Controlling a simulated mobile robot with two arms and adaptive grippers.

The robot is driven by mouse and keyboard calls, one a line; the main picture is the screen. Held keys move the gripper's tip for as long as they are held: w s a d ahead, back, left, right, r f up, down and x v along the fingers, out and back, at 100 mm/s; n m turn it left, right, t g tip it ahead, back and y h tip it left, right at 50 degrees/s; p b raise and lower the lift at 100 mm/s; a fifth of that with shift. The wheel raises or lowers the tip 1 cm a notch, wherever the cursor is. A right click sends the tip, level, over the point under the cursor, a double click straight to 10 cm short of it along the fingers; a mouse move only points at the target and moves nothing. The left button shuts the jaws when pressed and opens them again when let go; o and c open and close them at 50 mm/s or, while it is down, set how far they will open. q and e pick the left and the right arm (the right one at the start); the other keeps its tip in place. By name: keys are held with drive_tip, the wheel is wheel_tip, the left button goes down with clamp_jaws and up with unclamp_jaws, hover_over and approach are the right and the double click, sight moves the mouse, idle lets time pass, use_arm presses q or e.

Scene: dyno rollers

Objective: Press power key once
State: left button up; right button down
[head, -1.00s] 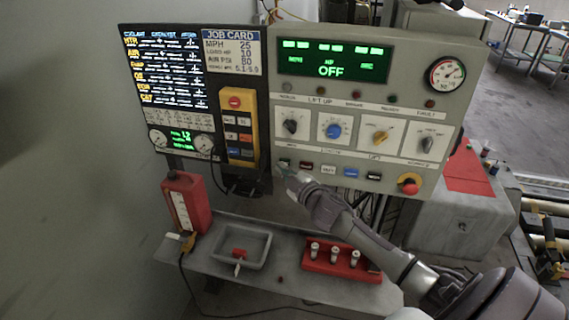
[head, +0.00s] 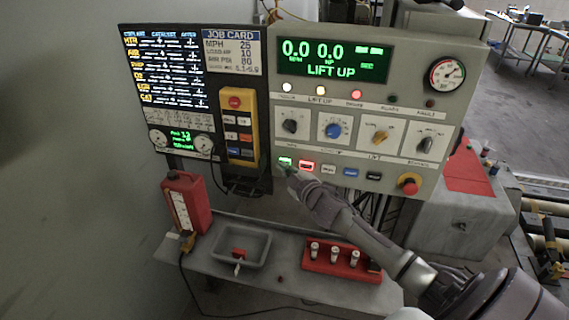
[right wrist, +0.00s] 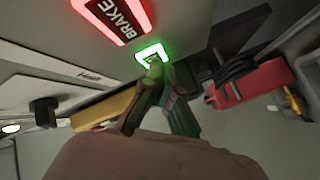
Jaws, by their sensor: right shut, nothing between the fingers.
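The power key is the green-lit square key (head: 285,161) at the left end of the key row on the grey control panel (head: 470,75). In the right wrist view its glowing green frame (right wrist: 152,53) shows just beyond my fingertips. My right gripper (head: 291,173) is shut and empty, with its tips just below the key. In the right wrist view the fingertips (right wrist: 157,68) overlap the key's lower part; I cannot tell if they touch it. The panel's display (head: 331,59) is lit and reads LIFT UP with 0.0 values. My left gripper is not in view.
A red-lit BRAKE key (head: 307,165) sits right beside the green one. A red emergency button (head: 409,184) is at the panel's lower right. A yellow pendant (head: 239,102) hangs left. Below are a red bottle (head: 185,203), a grey tray (head: 268,246) and a red rack (head: 318,266).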

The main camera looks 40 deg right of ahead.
idle(0.5)
drive_tip(key=shift+s+a+p, duration=0.3)
drive_tip(key=shift+s+a, duration=0.2)
drive_tip(key=shift+a, duration=0.05)
drive_tip(key=s+a+p, duration=0.1)
drive_tip(key=s+a, duration=0.2)
drive_tip(key=shift+s+a, duration=0.1)
drive_tip(key=shift+a, duration=0.3)
idle(0.7)
